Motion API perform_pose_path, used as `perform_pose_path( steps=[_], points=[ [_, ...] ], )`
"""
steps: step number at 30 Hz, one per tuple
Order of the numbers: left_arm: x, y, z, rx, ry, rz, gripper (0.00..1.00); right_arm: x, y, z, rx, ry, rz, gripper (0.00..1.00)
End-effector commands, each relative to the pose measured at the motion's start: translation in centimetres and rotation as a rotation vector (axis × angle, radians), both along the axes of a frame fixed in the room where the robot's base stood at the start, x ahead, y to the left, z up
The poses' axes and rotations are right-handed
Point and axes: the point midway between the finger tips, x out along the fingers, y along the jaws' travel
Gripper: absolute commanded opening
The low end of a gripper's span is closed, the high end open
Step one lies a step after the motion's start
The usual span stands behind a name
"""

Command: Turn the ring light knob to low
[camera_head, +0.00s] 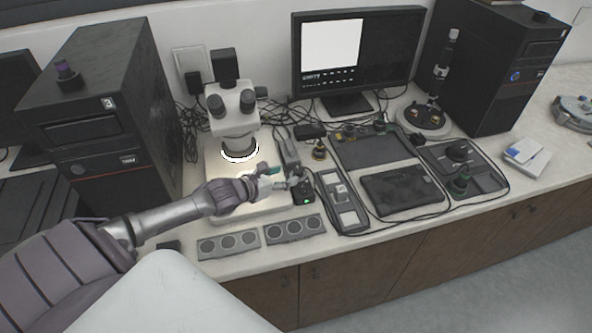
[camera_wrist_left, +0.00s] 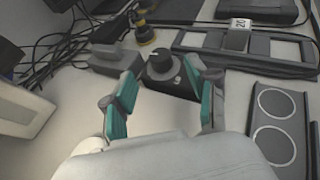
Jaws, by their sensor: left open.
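The ring light (camera_head: 240,151) glows white under the microscope head (camera_head: 232,105) in the head view. Its control box (camera_head: 303,193), small and black with a green light, stands to the right of the microscope base. In the left wrist view the box's round black knob (camera_wrist_left: 159,62) has a pale mark on its top. My left gripper (camera_head: 282,180) is at the box; in the left wrist view its green-padded fingers (camera_wrist_left: 163,95) are spread on either side of the knob, apart from it. The knob's exact setting is too small to read. My right gripper is not in view.
Two grey trays with round wells (camera_head: 229,243) lie at the bench front. A long grey slide holder (camera_head: 341,200) lies right of the box, and a grey block (camera_wrist_left: 115,62) stands left of the knob. Cables run behind the microscope.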

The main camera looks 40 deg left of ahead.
Motion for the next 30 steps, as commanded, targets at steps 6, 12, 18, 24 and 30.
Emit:
perform_pose_path(
  steps=[6,12,18,24,30],
  points=[
    [3.3,-0.6,-1.1,-0.001,-0.002,0.001,0.58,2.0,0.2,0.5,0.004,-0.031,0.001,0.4],
    [5.0,-0.9,-2.0,-0.001,0.0,0.0,0.58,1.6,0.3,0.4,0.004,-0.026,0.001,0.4],
    [5.5,-0.9,-2.3,0.001,0.001,0.0,0.58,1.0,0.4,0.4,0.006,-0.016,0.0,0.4],
    [5.4,-0.9,-2.3,0.001,0.0,0.0,0.58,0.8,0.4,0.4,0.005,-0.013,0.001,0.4],
    [5.4,-0.9,-2.3,0.001,0.0,0.0,0.27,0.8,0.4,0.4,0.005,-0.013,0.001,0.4]
  ],
)
